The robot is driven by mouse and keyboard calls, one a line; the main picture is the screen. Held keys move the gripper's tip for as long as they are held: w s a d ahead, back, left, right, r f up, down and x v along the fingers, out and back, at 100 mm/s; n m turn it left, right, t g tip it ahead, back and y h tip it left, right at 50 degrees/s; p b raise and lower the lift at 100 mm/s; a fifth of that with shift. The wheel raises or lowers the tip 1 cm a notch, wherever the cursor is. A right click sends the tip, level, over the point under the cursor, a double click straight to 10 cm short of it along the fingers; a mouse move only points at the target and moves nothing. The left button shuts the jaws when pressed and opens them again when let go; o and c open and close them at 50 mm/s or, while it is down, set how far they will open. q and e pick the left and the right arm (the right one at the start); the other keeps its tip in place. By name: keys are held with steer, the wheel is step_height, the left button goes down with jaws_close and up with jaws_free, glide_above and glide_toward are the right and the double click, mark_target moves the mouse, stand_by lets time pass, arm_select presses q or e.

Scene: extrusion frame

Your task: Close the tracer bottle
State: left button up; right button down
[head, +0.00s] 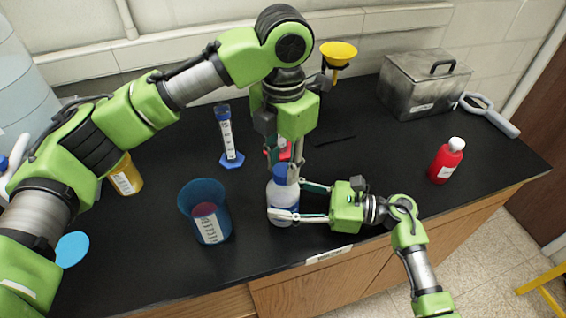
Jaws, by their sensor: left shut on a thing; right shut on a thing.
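A white bottle (283,194), which I take to be the tracer bottle, stands upright near the front edge of the black bench. A blue cap (280,173) is at its top; I cannot tell whether it is seated on the neck or just above it. My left gripper (281,165) points down from above and is shut on the cap, its fingers partly hidden. My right gripper (285,203) comes in from the right, its fingers around the bottle body and shut on it.
A blue beaker (188,200) stands close left of the bottle. A red bottle (445,162), metal box (421,88) and yellow funnel (338,52) stand right and behind. The bench is clear before the red bottle.

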arm_select(q)
steer(key=o, duration=0.7)
arm_select(e)
steer(key=shift+f, duration=0.1)
arm_select(q)
steer(key=shift+o, duration=0.2)
step_height(320, 180, up, 12)
arm_select(e)
steer(key=c, duration=1)
jaws_free()
steer(key=shift+o, duration=0.2)
steer(key=d, duration=0.4)
steer(key=s+d, duration=0.1)
steer(key=d, duration=0.3)
steer(key=s+d, duration=0.1)
steer(key=d, duration=0.3)
